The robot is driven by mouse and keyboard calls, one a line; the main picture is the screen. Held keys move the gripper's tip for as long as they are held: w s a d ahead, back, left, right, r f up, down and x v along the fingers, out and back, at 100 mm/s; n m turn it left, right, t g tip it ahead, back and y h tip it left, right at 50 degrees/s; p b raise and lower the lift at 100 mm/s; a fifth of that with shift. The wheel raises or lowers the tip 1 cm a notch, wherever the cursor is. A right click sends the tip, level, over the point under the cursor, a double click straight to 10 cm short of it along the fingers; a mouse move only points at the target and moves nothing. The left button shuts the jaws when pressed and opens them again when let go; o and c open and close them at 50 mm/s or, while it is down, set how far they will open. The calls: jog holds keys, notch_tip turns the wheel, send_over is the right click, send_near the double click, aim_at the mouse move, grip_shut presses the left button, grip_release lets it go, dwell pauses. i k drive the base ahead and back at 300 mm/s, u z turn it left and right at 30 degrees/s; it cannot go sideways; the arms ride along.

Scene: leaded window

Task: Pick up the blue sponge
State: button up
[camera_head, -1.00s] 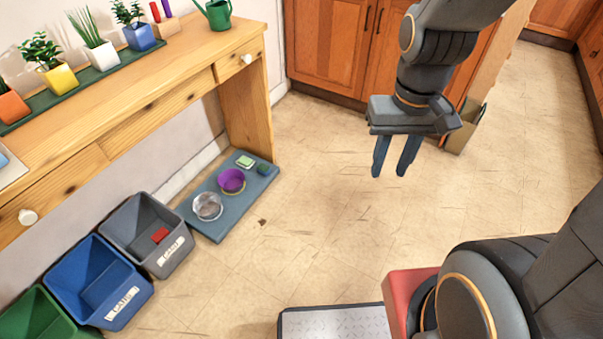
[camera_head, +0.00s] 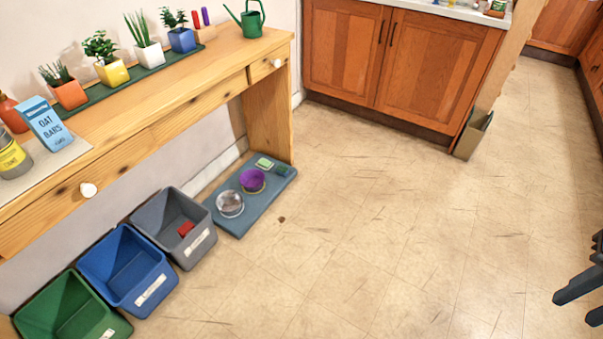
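I cannot make out a blue sponge for certain in this view. My gripper (camera_head: 575,308) is at the right edge, partly cut off by the frame. Its two dark fingers are apart with nothing between them, above the bare floor. It is far from the table, the bins and the mat.
A wooden table (camera_head: 190,88) on the left bears potted plants, a watering can (camera_head: 248,20) and an oat bars box (camera_head: 45,126). Green (camera_head: 62,312), blue (camera_head: 130,272) and grey (camera_head: 186,240) bins and a blue-grey mat (camera_head: 236,224) with bowls lie below.

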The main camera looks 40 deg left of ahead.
aim_at(284, 171)
jog(key=u, duration=0.05)
jog(key=i, duration=1.3)
jog(key=u, duration=0.4)
jog(key=i, duration=1.4)
jog(key=u, duration=1.45)
jog(key=i, duration=0.85)
jog(key=u, duration=1.3)
jog(key=i, duration=0.25)
jog(key=u, duration=0.1)
